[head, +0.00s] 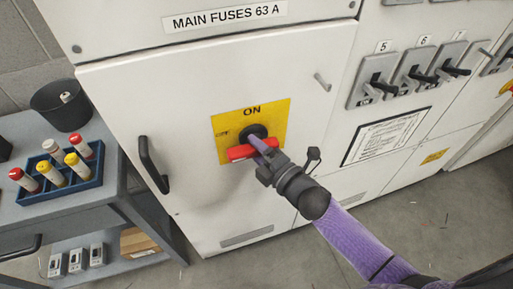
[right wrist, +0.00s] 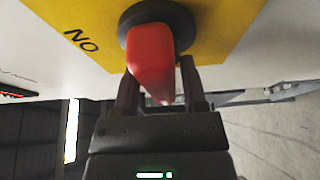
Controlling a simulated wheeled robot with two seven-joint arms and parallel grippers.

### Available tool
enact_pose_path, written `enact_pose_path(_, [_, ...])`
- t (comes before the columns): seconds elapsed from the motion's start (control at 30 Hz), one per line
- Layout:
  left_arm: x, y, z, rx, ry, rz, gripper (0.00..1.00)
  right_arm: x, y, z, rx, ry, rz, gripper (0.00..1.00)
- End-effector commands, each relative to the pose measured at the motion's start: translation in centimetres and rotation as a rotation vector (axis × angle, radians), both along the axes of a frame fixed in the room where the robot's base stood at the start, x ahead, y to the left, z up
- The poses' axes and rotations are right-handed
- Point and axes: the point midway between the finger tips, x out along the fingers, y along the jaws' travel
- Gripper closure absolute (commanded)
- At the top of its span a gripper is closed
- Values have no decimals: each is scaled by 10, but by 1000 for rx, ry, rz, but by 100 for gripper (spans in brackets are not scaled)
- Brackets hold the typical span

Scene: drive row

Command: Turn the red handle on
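The red handle (head: 240,153) sits on a dark round hub (head: 254,131) on a yellow plate (head: 279,115) on the white cabinet door. It lies roughly level in the head view, crosswise to the ON mark above it. A smaller mark at the plate's left is hard to read. My right gripper (head: 262,147) is at the handle, one finger above it. In the right wrist view the red handle (right wrist: 150,55) stands between the fingers of my right gripper (right wrist: 160,85), which look closed around it. Contact on the far side is partly hidden. My left gripper is out of view.
A black door pull (head: 150,165) is left of the plate. A grey cart (head: 130,190) with a blue tray (head: 62,192) of fuses and a black bin (head: 62,107) stands at the left. Small black switches (head: 378,88) are at the upper right. The floor before the cabinet is mostly clear.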

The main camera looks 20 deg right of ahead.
Motion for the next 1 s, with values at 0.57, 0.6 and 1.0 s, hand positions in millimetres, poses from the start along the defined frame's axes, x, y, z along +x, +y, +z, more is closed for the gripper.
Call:
enact_pose_path(0.57, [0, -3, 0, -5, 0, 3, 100, 0, 0, 0, 1, 0, 0, 100])
enact_pose_path(0.6, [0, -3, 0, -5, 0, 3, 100, 0, 0, 0, 4, 1, 0, 100])
enact_pose_path(1.0, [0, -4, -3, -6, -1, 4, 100, 0, 0, -1, 66, 4, -1, 100])
